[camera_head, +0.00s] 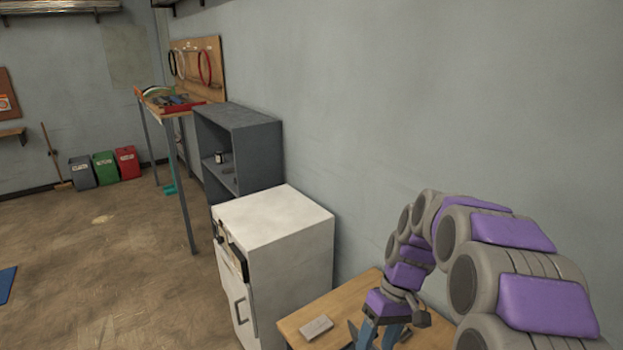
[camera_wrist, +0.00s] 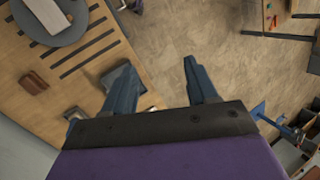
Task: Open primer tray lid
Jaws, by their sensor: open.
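I cannot surely pick out the primer tray or its lid in either view. A small pale flat block (camera_head: 316,327) lies on the wooden table (camera_head: 345,298) at the bottom of the head view; it may be the tray, but it is too small to tell. My gripper (camera_head: 378,337) is just right of this block in the picture, partly cut off by the bottom edge. In the wrist view, my gripper (camera_wrist: 160,68) has its two blue fingers wide apart, with nothing held between them. The left finger shows over the wooden table edge and the right one over the floor.
A white cabinet (camera_head: 275,215) with handles stands beside the table, with a grey shelf unit (camera_head: 245,125) beyond. The wrist view shows a round grey plate (camera_wrist: 62,38), a brown block (camera_wrist: 34,82) and dark slots on the wooden surface. Open floor (camera_head: 100,235) lies left.

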